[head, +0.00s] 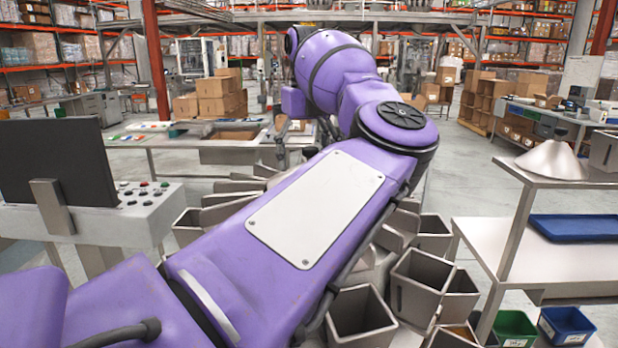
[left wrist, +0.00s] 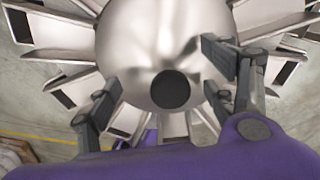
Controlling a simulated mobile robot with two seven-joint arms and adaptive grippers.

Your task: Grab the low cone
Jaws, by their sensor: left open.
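In the left wrist view a broad, shiny metal cone (left wrist: 140,45) fills the upper middle, with a dark round knob or cap (left wrist: 171,90) near its centre. Metal trays fan out around it. My left gripper (left wrist: 160,72) is open, its fingers spread over the cone with nothing held between them. I cannot tell whether the fingers touch it. In the head view, my purple left arm hides most of the middle, and the gripper is hard to make out. Another low pale metal cone (head: 553,160) stands on the upper shelf at right. My right gripper is not in view.
Metal buckets (head: 421,285) stand around and under my arm. A control box (head: 140,210) with a dark screen (head: 55,160) is at left. A two-level bench (head: 480,245) at right holds a blue tray (head: 575,228). Open floor (head: 465,170) lies between bench and weigher.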

